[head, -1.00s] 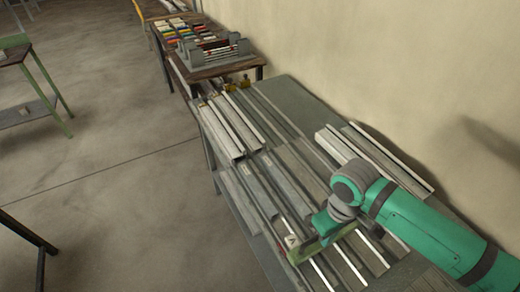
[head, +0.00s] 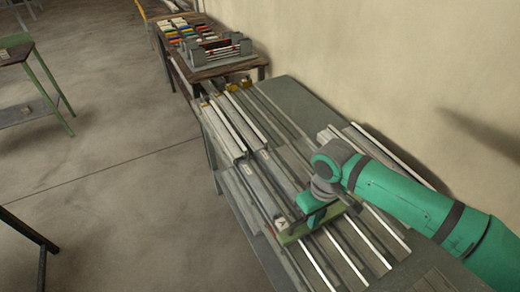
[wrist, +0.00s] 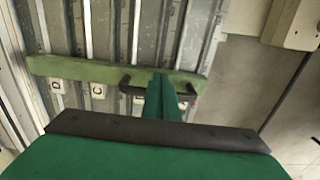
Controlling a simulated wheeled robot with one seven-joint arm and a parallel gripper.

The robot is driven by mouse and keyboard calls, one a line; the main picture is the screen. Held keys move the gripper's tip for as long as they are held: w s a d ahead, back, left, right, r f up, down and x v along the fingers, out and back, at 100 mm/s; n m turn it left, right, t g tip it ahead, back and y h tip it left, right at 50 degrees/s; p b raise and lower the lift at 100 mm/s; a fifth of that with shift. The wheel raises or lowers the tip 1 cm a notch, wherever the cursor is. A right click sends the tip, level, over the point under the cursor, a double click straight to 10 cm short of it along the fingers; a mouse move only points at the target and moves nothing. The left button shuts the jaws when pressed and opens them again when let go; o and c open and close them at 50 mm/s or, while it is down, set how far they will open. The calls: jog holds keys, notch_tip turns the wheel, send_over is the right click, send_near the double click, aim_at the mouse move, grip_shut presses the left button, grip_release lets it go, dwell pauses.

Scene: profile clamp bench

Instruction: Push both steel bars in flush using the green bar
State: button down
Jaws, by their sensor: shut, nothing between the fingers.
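The green bar (head: 296,233) lies crosswise over the steel profiles on the bench; in the wrist view it (wrist: 75,70) spans several of them. My gripper (head: 308,217) is shut at the green bar. In the wrist view my gripper (wrist: 160,92) is at the bar's right half, beside a dark bracket-like shape; whether that is a handle is unclear. Long steel bars (head: 320,262) run lengthwise in grey channels on both sides of the green bar. Which two stand proud cannot be told. Labels C (wrist: 98,90) and D (wrist: 56,86) show beside the green bar.
The bench (head: 300,98) has bare surface along its wall side. More profiles (head: 234,125) lie toward its far end. A side table (head: 205,72) with coloured pieces and a rack stands beyond. The wall is close on the right; open floor lies left.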

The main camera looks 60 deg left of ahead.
jog(key=w+a, duration=0.2)
jog(key=a, duration=2.6)
dwell(1.7)
jog(key=shift+w+a, duration=0.4)
jog(key=shift+a, duration=0.1)
dwell(0.8)
jog(key=shift+a, duration=0.1)
